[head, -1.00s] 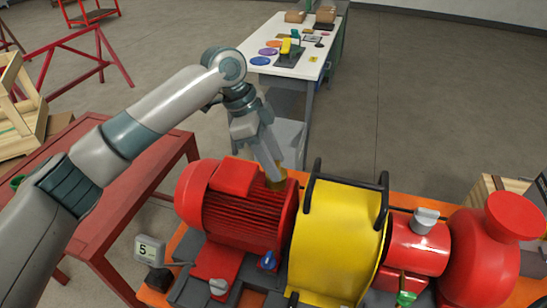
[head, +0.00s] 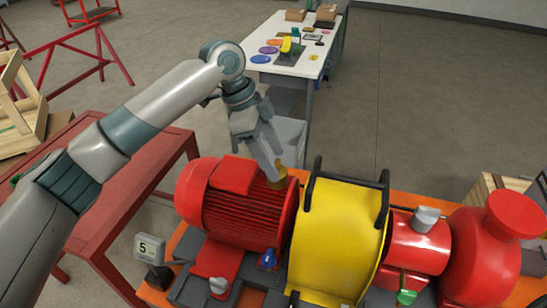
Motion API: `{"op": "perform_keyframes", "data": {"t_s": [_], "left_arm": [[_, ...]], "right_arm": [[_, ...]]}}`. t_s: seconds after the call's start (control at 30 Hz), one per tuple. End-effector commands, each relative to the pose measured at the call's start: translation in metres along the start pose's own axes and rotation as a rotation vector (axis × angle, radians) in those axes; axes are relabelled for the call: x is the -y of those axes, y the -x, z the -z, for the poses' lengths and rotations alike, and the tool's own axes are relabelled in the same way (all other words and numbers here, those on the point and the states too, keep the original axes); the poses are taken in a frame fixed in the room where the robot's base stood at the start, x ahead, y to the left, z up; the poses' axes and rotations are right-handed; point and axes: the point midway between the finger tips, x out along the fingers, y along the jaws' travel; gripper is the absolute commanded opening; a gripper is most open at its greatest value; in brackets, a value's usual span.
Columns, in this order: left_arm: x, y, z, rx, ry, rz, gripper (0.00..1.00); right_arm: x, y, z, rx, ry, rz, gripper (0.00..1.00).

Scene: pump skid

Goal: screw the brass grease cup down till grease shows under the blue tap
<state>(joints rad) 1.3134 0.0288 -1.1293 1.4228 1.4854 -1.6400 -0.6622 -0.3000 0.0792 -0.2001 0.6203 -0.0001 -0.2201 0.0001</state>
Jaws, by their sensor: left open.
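The brass grease cup (head: 279,183) stands at the back right of the red motor (head: 246,208), between it and the yellow guard. My left gripper (head: 272,168) reaches down over the cup with its jaws open. Its fingertips are at the cup's top and hide part of it; I cannot tell whether they touch it. The blue tap (head: 267,259) is at the motor's front right foot. I cannot make out any grease under it. My right gripper is not in view.
The yellow guard (head: 338,240) with black bars stands just right of the cup. Red pump parts (head: 490,247) and a green-handled tap (head: 406,297) lie further right. A small display reading 5 (head: 149,248) is at front left. A red bench (head: 120,190) is at left.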

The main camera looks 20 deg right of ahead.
Motion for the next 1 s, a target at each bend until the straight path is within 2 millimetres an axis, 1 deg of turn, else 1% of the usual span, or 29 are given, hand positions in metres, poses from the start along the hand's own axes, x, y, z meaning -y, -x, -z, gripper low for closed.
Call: {"op": "perform_keyframes", "data": {"t_s": [0.17,0.27,0.5,0.7,0.9,1.0], "left_arm": [[0.001,0.017,-0.001,0.0,0.0,0.003,0.58],[0.001,0.033,-0.002,0.0,0.0,0.004,0.58],[0.001,0.081,-0.001,0.0,-0.001,0.005,0.58],[0.001,0.121,-0.001,0.001,0.0,0.004,0.58],[0.001,0.152,0.0,0.0,0.0,0.003,0.58],[0.0,0.161,-0.001,0.001,0.0,0.001,0.58]], "right_arm": [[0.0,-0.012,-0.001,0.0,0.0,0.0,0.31],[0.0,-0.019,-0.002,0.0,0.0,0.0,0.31],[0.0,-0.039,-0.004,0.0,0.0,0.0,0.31],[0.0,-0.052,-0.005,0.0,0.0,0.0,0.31],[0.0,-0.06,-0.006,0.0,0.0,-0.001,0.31],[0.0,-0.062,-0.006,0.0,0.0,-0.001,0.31]]}}
